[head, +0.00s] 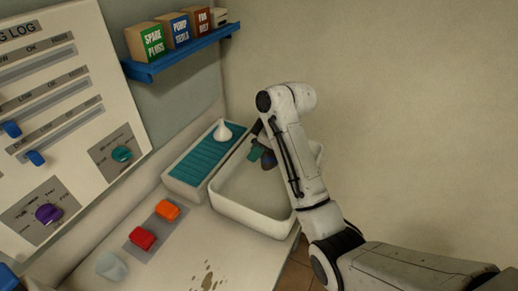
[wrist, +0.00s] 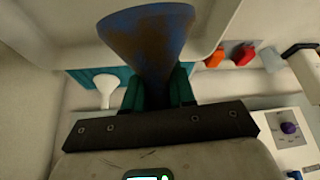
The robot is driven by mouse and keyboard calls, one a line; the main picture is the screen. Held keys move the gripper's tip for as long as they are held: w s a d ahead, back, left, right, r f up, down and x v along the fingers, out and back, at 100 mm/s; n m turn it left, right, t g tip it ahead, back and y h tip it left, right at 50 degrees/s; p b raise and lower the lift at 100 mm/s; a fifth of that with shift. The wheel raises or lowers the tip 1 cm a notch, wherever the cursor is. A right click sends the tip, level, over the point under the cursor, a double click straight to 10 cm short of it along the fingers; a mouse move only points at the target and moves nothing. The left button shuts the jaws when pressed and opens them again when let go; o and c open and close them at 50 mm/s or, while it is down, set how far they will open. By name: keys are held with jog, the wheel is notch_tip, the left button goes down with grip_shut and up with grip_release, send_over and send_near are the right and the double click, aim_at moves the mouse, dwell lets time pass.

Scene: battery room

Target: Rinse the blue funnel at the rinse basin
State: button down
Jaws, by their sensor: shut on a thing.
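The blue funnel (wrist: 150,35) has brown stains over its surface. My gripper (wrist: 157,88) is shut on it, with one teal finger on each side of its narrow part. The funnel's wide end points away from my gripper in the wrist view. In the head view my gripper (head: 257,152) and the dark blue funnel (head: 268,160) are over the white rinse basin (head: 245,220), and my arm hides part of the basin. I cannot tell how high the funnel is above the basin floor.
A white funnel (head: 222,133) stands on a teal ribbed rack (head: 195,160) left of the basin. Red (head: 142,238) and orange (head: 167,210) blocks and a pale cup (head: 111,267) are on the counter, with brown spots (head: 208,277). A blue shelf (head: 180,52) holds boxes above.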

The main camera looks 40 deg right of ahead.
notch_tip(320, 180, down, 14)
jog(key=b, duration=0.6)
jog(key=shift+r, duration=0.15)
dwell(0.3)
jog(key=shift+r, duration=0.1)
dwell(2.2)
notch_tip(320, 180, up, 13)
jog(key=p, duration=0.6)
dwell(0.8)
jog(key=shift+r, duration=0.2)
dwell(1.9)
